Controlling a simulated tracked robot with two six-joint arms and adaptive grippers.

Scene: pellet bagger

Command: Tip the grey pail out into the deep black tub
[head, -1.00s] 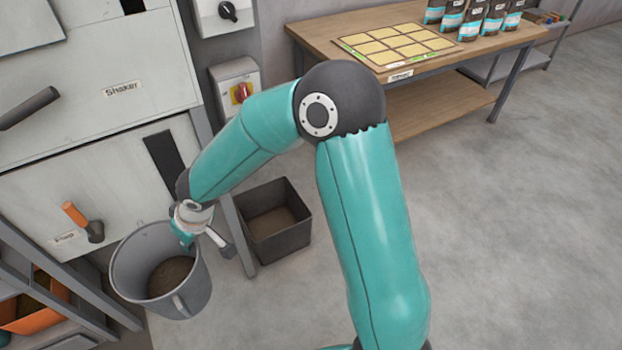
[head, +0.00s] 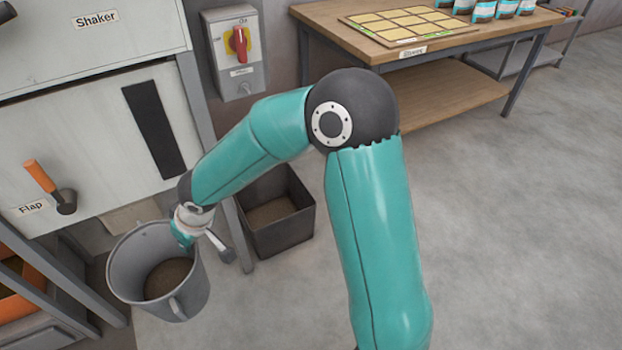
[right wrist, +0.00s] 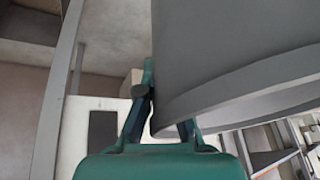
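The grey pail (head: 190,290) is at lower left in the head view, nearly upright, with brown material in its bottom. My right gripper (head: 190,225) is at the pail's right-hand rim. In the right wrist view its fingers (right wrist: 160,125) are at the pail's wall (right wrist: 235,60), which partly hides one finger. It appears shut on the rim. The deep black tub (head: 285,235) stands on the floor right of the pail, behind a grey post, with a brown layer inside. My left gripper is not in view.
The grey machine post (head: 225,205) stands between pail and tub. The flap's orange-handled lever (head: 45,180) and a shelf frame (head: 60,265) are at left. A switch box (head: 237,55) and wooden table (head: 340,35) are behind. Floor at right is clear.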

